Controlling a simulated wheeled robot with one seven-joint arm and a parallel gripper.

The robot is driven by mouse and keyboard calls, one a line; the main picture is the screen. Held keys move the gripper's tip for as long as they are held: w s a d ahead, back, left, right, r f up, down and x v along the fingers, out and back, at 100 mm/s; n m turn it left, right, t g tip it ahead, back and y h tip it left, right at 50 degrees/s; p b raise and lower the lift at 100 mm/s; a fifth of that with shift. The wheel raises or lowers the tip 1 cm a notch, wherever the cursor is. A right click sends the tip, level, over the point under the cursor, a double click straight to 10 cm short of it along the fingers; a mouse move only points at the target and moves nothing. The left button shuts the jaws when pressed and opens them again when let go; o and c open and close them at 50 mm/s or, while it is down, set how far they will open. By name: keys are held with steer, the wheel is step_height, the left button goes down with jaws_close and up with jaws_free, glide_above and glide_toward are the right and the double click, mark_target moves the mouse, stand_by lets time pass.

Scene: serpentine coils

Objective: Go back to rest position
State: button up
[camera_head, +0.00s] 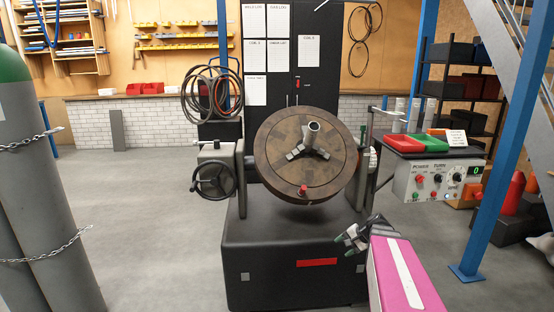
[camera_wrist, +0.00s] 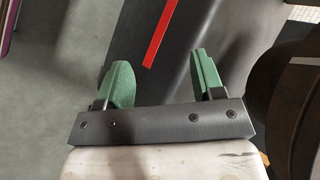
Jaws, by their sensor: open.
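My gripper (camera_head: 352,237) is at the end of my pink arm, in front of the right side of the black machine base (camera_head: 285,255) in the head view. In the wrist view my gripper (camera_wrist: 165,85) has two green fingers standing wide apart with nothing between them. Beyond the fingers are the dark base and a red strip (camera_wrist: 161,32). The tilted round brown turntable (camera_head: 290,180) with a three-jaw chuck stands above and to the left of my gripper. My gripper appears apart from it. No held object shows.
A control box (camera_head: 437,181) with red and green trays (camera_head: 418,142) stands to the right, near a blue post (camera_head: 490,170). A handwheel (camera_head: 215,180) is left of the turntable. Grey gas cylinders (camera_head: 40,200) stand at far left. The floor (camera_head: 150,220) between is clear.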

steer(key=s+a+f+n+g+h, duration=0.3)
steer(key=s+a+n+h, duration=0.4)
steer(key=s, duration=0.3)
steer(key=shift+s+a+f+n+g, duration=0.3)
steer(key=shift+a+f+n, duration=0.1)
steer(key=shift+a, duration=0.25)
stand_by(0.6)
